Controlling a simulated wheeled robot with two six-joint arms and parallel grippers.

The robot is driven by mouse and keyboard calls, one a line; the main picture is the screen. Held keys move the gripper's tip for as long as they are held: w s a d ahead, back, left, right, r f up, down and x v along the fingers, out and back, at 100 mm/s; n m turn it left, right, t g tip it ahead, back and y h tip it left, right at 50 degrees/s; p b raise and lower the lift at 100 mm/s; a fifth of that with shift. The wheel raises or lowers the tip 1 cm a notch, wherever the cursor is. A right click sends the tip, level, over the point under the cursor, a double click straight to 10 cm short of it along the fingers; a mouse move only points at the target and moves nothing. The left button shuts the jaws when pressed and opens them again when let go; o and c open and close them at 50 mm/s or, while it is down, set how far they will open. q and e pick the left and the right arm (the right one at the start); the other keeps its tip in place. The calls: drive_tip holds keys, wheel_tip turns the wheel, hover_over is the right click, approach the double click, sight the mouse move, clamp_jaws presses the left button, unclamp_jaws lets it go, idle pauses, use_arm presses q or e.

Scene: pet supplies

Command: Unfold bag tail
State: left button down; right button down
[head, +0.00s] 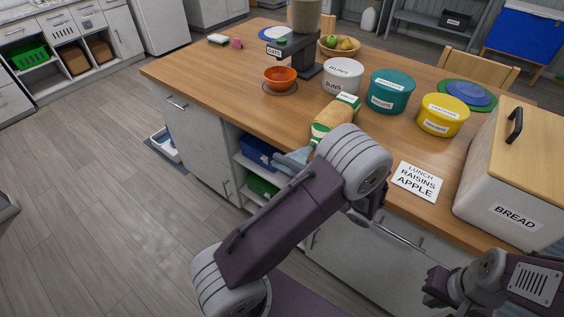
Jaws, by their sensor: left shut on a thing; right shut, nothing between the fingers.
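The bread bag (335,119) lies on the wooden island top near its front edge. It holds a tan loaf and has green and white bands. A crumpled pale blue-grey piece (293,160) shows beyond its near end, at the counter edge; I cannot tell whether it is the tail. My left arm crosses in front and hides part of this area. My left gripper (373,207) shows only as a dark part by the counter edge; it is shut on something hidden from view. My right gripper (438,289) is shut and empty, low at the right, in front of the cabinets.
A lunch card (417,181) lies right of my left arm. A white bread bin (515,180) stands at the right. White (343,76), teal (391,92) and yellow (442,114) canisters stand behind the bag. An orange bowl (281,78) is further left. The left countertop is mostly clear.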

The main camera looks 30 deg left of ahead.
idle(0.3)
use_arm(q)
drive_tip(key=c, duration=1.5)
unclamp_jaws()
drive_tip(key=shift+f, duration=0.1)
drive_tip(key=shift+c, duration=0.2)
drive_tip(key=d, duration=0.9)
drive_tip(key=shift+s+b, duration=0.3)
drive_tip(key=shift+b, duration=0.15)
drive_tip(key=shift+d, duration=0.1)
